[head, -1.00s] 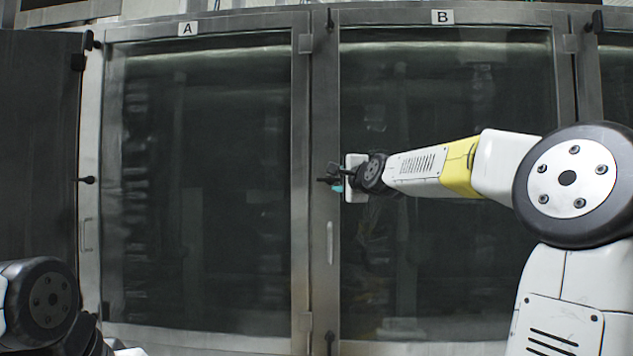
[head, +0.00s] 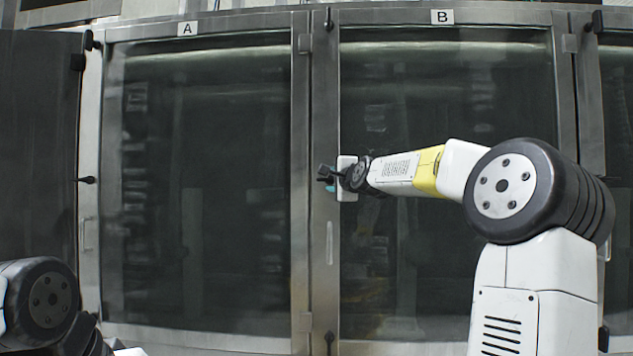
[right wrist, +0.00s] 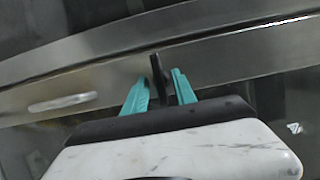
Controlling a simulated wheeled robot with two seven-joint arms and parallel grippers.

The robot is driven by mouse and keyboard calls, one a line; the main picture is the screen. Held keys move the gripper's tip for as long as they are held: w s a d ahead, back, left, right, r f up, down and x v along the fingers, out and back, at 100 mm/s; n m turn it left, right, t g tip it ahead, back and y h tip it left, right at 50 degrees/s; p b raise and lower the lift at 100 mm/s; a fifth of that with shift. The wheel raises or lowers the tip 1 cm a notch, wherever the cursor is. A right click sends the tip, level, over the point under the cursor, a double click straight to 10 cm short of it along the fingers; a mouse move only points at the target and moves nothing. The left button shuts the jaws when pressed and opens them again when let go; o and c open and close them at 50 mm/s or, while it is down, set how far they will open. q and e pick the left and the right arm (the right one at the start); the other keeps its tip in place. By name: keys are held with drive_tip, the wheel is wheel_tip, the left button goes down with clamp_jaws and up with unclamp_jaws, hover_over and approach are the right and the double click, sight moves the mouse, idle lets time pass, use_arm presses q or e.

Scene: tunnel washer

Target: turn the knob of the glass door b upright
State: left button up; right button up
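Glass door b (head: 445,120) is shut, under the label B. Its dark middle knob (right wrist: 158,75) sits on the metal frame at the door's left edge; in the head view my right gripper partly covers it, and its exact angle is hard to tell. My right gripper (head: 332,182) is at the knob. In the right wrist view, its two teal fingers (right wrist: 160,88) stand apart, one on each side of the knob, with narrow gaps showing. My left gripper is not in view; only part of my left arm shows at the lower left.
Door A (head: 200,180) is shut to the left of the post. Small dark knobs sit at the top (head: 330,20) and bottom (head: 329,340) of the post, both upright. A pale bar handle (head: 330,243) is below the middle knob; it also shows in the wrist view (right wrist: 62,102).

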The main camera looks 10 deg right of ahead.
drive_tip(key=shift+w+a, duration=0.2)
drive_tip(key=shift+w, duration=0.45)
clamp_jaws()
